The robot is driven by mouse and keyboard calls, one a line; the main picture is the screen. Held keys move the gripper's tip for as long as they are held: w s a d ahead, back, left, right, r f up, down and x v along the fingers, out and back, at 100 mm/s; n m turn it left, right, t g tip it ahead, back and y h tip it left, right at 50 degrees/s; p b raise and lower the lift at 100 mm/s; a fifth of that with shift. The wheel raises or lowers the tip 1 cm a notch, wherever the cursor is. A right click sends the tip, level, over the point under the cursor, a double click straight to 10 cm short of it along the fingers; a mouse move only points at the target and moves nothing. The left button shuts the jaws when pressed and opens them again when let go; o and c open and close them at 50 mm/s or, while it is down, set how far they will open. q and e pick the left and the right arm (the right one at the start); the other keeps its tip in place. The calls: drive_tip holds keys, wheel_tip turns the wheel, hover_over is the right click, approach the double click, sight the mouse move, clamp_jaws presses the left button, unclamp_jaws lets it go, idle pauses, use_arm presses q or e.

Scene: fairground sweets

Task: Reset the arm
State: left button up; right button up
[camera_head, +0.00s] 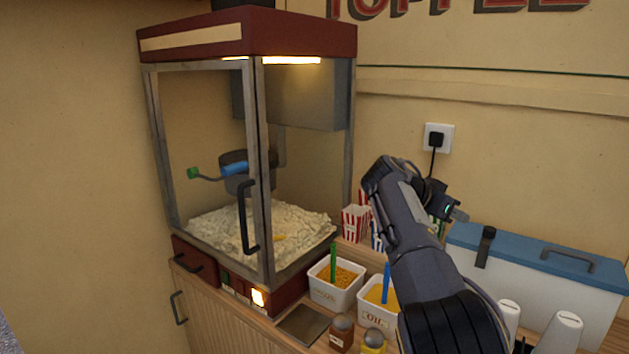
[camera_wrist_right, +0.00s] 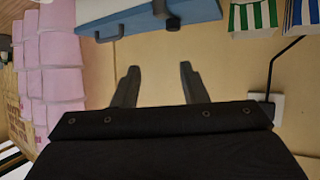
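My right arm (camera_head: 410,235) reaches up from the bottom right in the head view, in front of the counter. Its gripper (camera_head: 453,212) is raised near the wall, beside the blue-lidded box, and partly hidden behind the wrist. In the right wrist view the two fingers of the gripper (camera_wrist_right: 157,85) are spread apart with nothing between them. My left arm and gripper do not show in either view.
The popcorn machine (camera_head: 258,110) stands left of the arm. White tubs (camera_head: 335,295), bottles (camera_head: 341,333) and cups (camera_head: 561,330) crowd the counter. A white box with a blue lid (camera_head: 540,260) is at right. Pink packets (camera_wrist_right: 60,75) show in the wrist view.

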drive_tip(key=s+d+f+n+g+y+b, duration=0.25)
drive_tip(key=s+d+f+y, duration=0.6)
drive_tip(key=s+f, duration=0.45)
drive_tip(key=s+a+f+n+t+y+b, duration=0.1)
drive_tip(key=s+a+f, duration=0.3)
drive_tip(key=s, duration=0.5)
drive_tip(key=s+a+f+n+t+y+b, duration=0.1)
drive_tip(key=s+a+f+n+y, duration=0.2)
drive_tip(key=s+a, duration=0.4)
drive_tip(key=s+a+f+n+t+y+b, duration=0.1)
drive_tip(key=s+a+f+n, duration=0.3)
drive_tip(key=s, duration=0.8)
wheel_tip(320, 180, down, 2)
drive_tip(key=shift+s+a+f+y+b, duration=0.3)
drive_tip(key=shift+a+y+b, duration=0.35)
drive_tip(key=shift+a, duration=0.55)
drive_tip(key=shift+t, duration=0.25)
